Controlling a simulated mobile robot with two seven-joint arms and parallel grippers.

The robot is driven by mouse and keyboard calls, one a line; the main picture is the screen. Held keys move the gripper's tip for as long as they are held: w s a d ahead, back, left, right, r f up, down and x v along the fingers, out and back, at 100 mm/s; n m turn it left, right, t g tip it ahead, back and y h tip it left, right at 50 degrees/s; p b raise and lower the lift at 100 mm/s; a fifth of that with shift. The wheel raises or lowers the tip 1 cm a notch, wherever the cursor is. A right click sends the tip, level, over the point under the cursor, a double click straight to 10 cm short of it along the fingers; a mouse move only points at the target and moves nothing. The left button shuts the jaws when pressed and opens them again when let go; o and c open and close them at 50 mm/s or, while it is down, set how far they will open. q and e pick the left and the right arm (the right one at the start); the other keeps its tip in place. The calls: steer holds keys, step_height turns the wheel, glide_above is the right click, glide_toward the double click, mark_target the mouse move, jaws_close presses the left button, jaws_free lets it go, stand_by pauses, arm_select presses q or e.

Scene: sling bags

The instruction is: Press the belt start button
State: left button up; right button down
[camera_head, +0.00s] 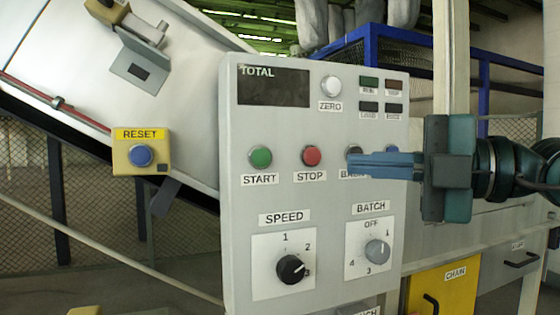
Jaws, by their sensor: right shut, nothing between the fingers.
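A grey control panel (240,210) faces me in the middle of the view. The green START button (261,157) is on its left side, with its label just below. The red STOP button (312,156) is to the right of it. My right gripper (352,164) comes in from the right, shut and empty, its blue fingers pointing left. The fingers overlap the panel right of STOP and partly cover a dark button (354,151) and its label. I cannot tell whether the fingertips touch the panel. My left gripper is not in view.
A yellow box with a blue RESET button (140,155) is on the left. The panel also has a white ZERO button (331,85), a SPEED knob (291,269) and a BATCH knob (377,251). A yellow CHAIN drawer (440,288) is at lower right.

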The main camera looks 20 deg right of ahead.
steer(key=p, duration=0.5)
glide_toward(255, 158)
steer(key=a, duration=0.4)
steer(key=w+p, duration=0.1)
steer(key=w, duration=0.1)
steer(key=shift+w+a+r, duration=0.1)
steer(key=shift+w, duration=0.65)
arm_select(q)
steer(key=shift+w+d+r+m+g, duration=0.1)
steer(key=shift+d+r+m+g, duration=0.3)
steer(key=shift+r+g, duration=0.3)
arm_select(e)
steer(key=shift+w, duration=0.2)
